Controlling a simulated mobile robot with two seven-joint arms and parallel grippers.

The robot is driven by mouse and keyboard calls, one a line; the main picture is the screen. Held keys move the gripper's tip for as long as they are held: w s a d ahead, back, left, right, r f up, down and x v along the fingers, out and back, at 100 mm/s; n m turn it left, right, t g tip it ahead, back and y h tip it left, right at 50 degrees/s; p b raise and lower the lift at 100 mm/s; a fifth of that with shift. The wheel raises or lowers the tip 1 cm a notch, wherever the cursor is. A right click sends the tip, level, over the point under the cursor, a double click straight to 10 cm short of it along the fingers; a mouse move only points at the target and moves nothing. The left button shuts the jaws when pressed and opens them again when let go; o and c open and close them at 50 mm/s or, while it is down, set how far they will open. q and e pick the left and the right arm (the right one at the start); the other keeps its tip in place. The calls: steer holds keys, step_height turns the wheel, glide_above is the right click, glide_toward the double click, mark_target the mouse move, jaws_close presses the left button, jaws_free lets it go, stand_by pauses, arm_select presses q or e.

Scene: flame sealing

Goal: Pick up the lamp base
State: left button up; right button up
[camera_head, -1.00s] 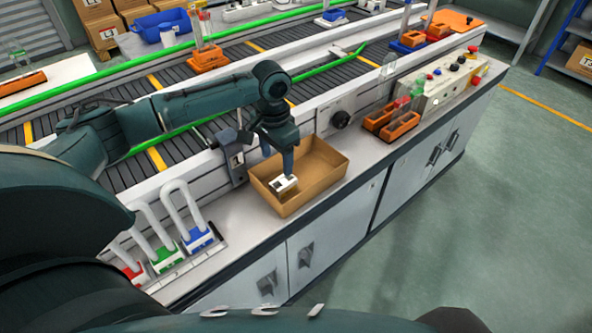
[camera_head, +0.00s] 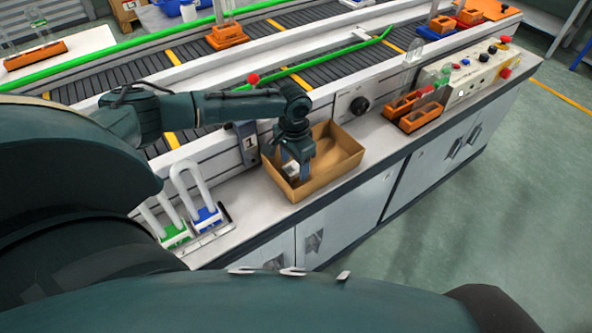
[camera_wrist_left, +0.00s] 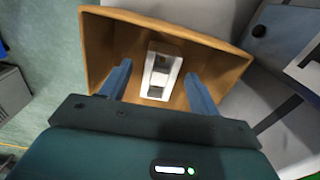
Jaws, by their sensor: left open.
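The lamp base (camera_head: 290,169), a small white block with a grey middle, lies inside an open cardboard box (camera_head: 340,165) on the bench. In the left wrist view the lamp base (camera_wrist_left: 160,71) is on the floor of the box (camera_wrist_left: 220,62). My left gripper (camera_head: 295,172) points down into the box. It is open, and in the left wrist view its two blue fingers (camera_wrist_left: 160,88) stand on either side of the lamp base, with a gap to each side. My right gripper is not in view.
Padlock-shaped pieces with green (camera_head: 176,236) and blue (camera_head: 207,218) bases stand left of the box. Orange holders (camera_head: 420,117) and a control panel (camera_head: 480,72) are to the right. The conveyor (camera_head: 330,72) runs behind. The bench between box and orange holders is clear.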

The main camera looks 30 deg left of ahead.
arm_select(q)
step_height(320, 180, down, 2)
steer(key=shift+f, duration=0.2)
steer(key=c, duration=1.1)
steer(key=shift+r, duration=0.1)
